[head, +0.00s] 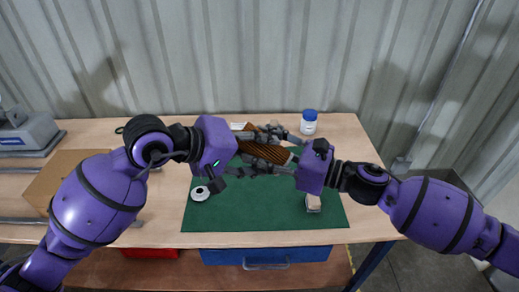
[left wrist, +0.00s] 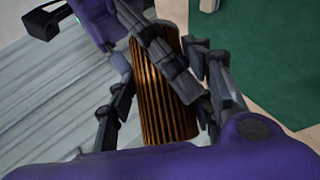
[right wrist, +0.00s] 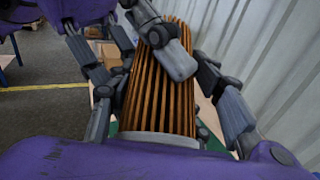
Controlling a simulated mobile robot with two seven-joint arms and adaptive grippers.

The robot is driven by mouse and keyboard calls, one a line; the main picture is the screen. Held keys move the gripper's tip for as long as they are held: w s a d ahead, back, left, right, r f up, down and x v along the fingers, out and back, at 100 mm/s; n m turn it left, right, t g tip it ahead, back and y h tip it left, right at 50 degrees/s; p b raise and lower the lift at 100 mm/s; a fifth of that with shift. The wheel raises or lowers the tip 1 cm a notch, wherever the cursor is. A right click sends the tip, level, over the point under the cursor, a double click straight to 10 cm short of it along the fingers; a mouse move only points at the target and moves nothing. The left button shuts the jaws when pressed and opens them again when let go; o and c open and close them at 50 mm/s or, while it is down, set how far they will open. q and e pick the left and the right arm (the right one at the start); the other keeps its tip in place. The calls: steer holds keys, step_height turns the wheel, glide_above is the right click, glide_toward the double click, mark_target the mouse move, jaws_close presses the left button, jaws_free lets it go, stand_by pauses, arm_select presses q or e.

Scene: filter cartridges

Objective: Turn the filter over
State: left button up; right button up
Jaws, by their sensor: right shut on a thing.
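The filter (head: 266,152) has orange-brown pleats and is held above the green mat, lying across between my two grippers. My right gripper (right wrist: 160,105) is shut on it, one finger along each side; the filter's pale end cap (right wrist: 158,139) faces its palm. My left gripper (left wrist: 162,112) has its fingers on both sides of the filter (left wrist: 160,90) from the opposite end. I cannot tell whether those fingers press on it. A finger of each gripper crosses in front of the filter in the other's wrist view. The filter's far ends are partly hidden by the grippers.
The green mat (head: 255,215) lies on the wooden table. A white jar with a blue lid (head: 309,122) stands behind. A cardboard box (head: 60,175) is at left. The mat's front middle is clear.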

arm_select(q)
steer(key=shift+d+r, duration=0.1)
steer(key=shift+c, duration=1.4)
arm_select(e)
steer(key=shift+a, duration=0.1)
arm_select(q)
steer(key=shift+c, duration=0.8)
arm_select(e)
steer(key=o, duration=1.3)
steer(key=shift+s+f, duration=0.1)
arm_select(q)
steer(key=shift+r, duration=0.1)
arm_select(e)
steer(key=shift+o, duration=0.3)
steer(key=shift+f, duration=0.1)
